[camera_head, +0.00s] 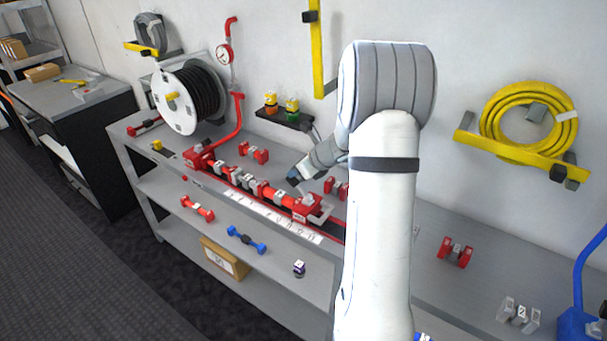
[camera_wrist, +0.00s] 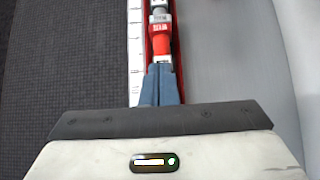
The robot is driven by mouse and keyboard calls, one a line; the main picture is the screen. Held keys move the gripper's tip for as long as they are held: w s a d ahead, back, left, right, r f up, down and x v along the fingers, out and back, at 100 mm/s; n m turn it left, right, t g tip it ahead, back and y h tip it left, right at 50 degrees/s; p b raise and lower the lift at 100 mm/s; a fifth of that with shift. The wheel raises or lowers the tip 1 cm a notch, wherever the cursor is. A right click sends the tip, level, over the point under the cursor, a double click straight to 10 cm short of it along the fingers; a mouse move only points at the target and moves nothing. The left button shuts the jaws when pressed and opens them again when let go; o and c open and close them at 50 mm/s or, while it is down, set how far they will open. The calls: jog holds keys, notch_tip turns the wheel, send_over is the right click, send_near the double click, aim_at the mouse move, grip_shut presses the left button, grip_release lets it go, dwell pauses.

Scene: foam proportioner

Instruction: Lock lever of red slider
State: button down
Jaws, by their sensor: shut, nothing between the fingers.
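The red slider (camera_head: 306,207) sits at the right end of the red rail assembly on the bench, with a pale lever-like part (camera_head: 321,214) at its right side. I cannot tell from this view whether that lever is locked. My gripper (camera_head: 293,181) is shut and empty, just above and behind the rail near the slider. In the wrist view my blue-grey fingers (camera_wrist: 161,72) are together, pointing along the rail. A red part (camera_wrist: 160,42) with a pale piece lies just beyond the tips. Whether the fingers touch it is unclear, and the lever is not recognisable there.
A white numbered strip (camera_head: 262,212) runs along the rail's front. Loose red parts (camera_head: 254,152) lie behind the rail; a red dumbbell-shaped piece (camera_head: 198,208) and a blue one (camera_head: 246,240) lie in front, lower down. A hose reel (camera_head: 176,98) stands at the left. My arm hides the bench's middle right.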

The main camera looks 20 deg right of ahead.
jog(key=shift+w+a+f, duration=0.25)
jog(key=shift+w, duration=0.05)
jog(key=shift+a, duration=0.1)
dwell(0.4)
jog(key=shift+r, duration=0.3)
jog(key=r+p, duration=0.1)
jog(key=s+d+r, duration=0.1)
jog(key=r+p, duration=0.1)
jog(key=r, duration=0.1)
jog(key=shift+s+d+p, duration=0.15)
jog(key=shift+s+p, duration=0.2)
notch_tip(320, 180, up, 9)
send_over(299, 189)
jog(key=w, duration=0.2)
jog(key=shift+s+a+f+b, duration=0.15)
jog(key=shift+s+a+b, duration=0.1)
jog(key=shift+a+b, duration=0.05)
